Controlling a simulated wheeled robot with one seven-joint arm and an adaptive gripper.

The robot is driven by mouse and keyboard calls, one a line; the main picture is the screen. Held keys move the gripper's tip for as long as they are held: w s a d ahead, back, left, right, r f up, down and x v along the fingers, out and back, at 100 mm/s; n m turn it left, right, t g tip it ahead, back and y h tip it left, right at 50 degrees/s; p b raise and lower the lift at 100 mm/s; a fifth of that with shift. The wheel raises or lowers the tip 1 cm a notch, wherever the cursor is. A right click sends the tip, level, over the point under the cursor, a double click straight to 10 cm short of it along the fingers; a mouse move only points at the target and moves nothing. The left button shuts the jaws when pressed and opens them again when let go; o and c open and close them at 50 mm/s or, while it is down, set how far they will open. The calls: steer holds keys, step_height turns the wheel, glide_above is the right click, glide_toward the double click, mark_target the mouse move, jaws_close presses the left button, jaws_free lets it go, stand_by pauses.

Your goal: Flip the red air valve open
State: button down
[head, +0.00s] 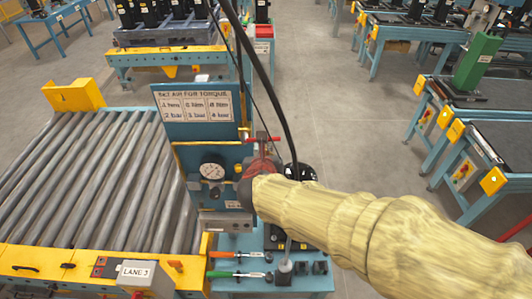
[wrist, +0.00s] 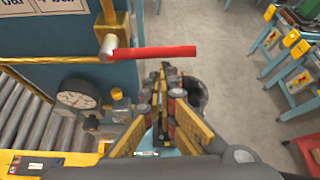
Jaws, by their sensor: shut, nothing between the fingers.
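The red air valve lever (head: 262,139) sticks out to the right from the edge of the blue air panel (head: 190,134). In the wrist view the lever (wrist: 155,52) lies roughly level, joined at its left end to a metal stem (wrist: 108,46) on a brass-coloured pipe. My gripper (wrist: 172,72) is shut and empty, with its fingertips just below the lever in the picture. I cannot tell whether they touch it. In the head view my gripper (head: 262,163) is partly hidden by my own pale-sleeved arm.
A round pressure gauge (head: 212,170) and a brass knob (wrist: 117,95) sit low on the panel, left of my gripper. Two screwdrivers (head: 239,264) lie on the blue bench below. A roller conveyor (head: 85,185) fills the left. Open floor (head: 335,115) lies behind and right.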

steer(key=shift+r, duration=0.15)
steer(key=shift+r+p, duration=0.1)
steer(key=shift+p, duration=0.4)
